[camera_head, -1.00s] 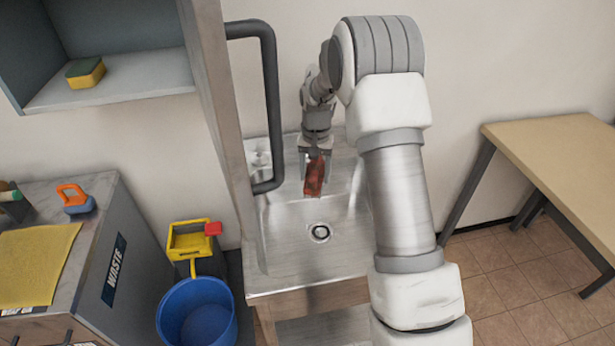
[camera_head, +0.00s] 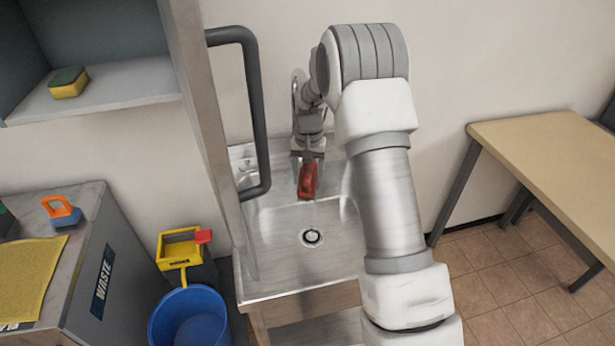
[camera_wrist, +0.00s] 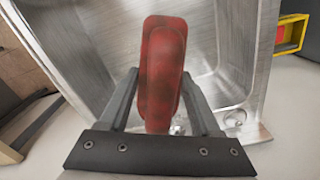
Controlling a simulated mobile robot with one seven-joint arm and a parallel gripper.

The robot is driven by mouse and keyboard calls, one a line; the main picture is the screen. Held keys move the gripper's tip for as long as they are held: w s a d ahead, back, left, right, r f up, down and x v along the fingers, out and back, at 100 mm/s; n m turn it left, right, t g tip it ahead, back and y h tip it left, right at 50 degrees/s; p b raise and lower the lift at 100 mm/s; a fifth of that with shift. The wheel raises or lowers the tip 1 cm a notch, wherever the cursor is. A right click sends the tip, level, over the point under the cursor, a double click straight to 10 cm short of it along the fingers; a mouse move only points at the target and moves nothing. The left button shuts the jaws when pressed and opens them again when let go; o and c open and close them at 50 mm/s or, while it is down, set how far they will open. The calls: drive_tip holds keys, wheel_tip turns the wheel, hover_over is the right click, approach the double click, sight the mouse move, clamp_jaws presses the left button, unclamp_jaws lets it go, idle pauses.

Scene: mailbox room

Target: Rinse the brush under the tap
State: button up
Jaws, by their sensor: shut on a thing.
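My gripper (camera_head: 308,156) is shut on a red brush (camera_head: 307,181) and holds it over the back part of the steel sink (camera_head: 285,262). In the wrist view the brush (camera_wrist: 163,70) stands up between the two fingers, with darker smudges on its red surface. The sink's drain (camera_head: 311,237) is in front of the brush in the head view. I cannot make out the tap clearly; a small metal fitting shows at the sink's back left, partly behind the dark handle. No running water can be made out.
A dark vertical handle (camera_head: 254,115) on a post stands left of the sink, close to my arm. A blue bucket (camera_head: 190,318) and a yellow wringer (camera_head: 182,250) are on the floor at left. A wooden table (camera_head: 550,150) is at right.

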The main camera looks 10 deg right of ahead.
drive_tip(key=shift+s+d, duration=0.25)
drive_tip(key=shift+s, duration=0.1)
drive_tip(key=shift+w+a, duration=0.1)
drive_tip(key=shift+w+a, duration=0.25)
drive_tip(key=shift+w, duration=0.15)
drive_tip(key=shift+s+d, duration=0.1)
drive_tip(key=shift+s, duration=0.05)
drive_tip(key=shift+s+d, duration=0.25)
drive_tip(key=shift+s, duration=0.1)
drive_tip(key=shift+a, duration=0.15)
drive_tip(key=s+a+b, duration=0.1)
drive_tip(key=s+a, duration=0.3)
drive_tip(key=a, duration=0.2)
drive_tip(key=shift+a, duration=0.3)
idle(0.5)
drive_tip(key=shift+s, duration=0.1)
idle(1.1)
